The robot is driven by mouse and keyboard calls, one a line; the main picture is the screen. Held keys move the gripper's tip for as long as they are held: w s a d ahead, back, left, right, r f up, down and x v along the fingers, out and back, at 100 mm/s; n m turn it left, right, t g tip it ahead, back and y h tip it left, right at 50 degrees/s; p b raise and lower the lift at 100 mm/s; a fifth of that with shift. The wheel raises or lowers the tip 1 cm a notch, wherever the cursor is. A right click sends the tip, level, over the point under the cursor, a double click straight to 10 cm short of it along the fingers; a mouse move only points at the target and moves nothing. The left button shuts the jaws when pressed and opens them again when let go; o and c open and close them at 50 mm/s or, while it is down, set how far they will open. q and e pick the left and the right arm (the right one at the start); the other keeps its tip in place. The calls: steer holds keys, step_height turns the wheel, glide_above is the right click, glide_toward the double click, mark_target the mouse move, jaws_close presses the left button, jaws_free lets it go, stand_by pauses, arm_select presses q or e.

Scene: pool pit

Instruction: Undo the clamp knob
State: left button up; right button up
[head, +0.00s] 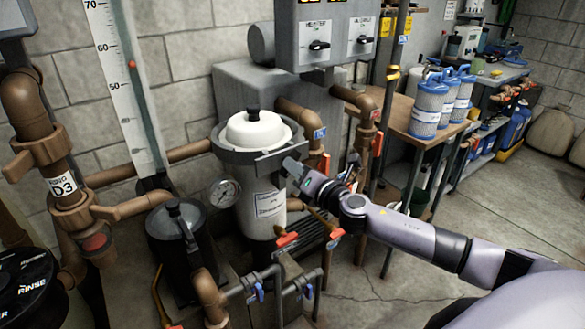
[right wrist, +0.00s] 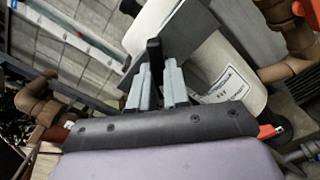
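The filter housing is a pale upright cylinder (head: 262,205) with a white domed lid (head: 257,131) and a grey clamp band (head: 229,151) around its top. My right gripper (head: 291,170) is at the right front of this band, where the clamp closes. In the right wrist view the black clamp knob (right wrist: 154,58) stands between the two grey fingers of my right gripper (right wrist: 158,88). It fills the narrow gap, and the fingers appear shut on it. In the head view the gripper hides the knob. My left gripper is in neither view.
A pressure gauge (head: 223,192) sits left of the housing, and a dark strainer pot (head: 178,230) stands in front of it. Brown pipes (head: 298,117) run close behind my right gripper. A control box (head: 336,38) hangs above. Open floor (head: 400,275) lies to the right.

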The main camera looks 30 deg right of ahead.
steer(key=o, duration=0.5)
steer(key=s, duration=0.7)
steer(key=shift+d, duration=0.3)
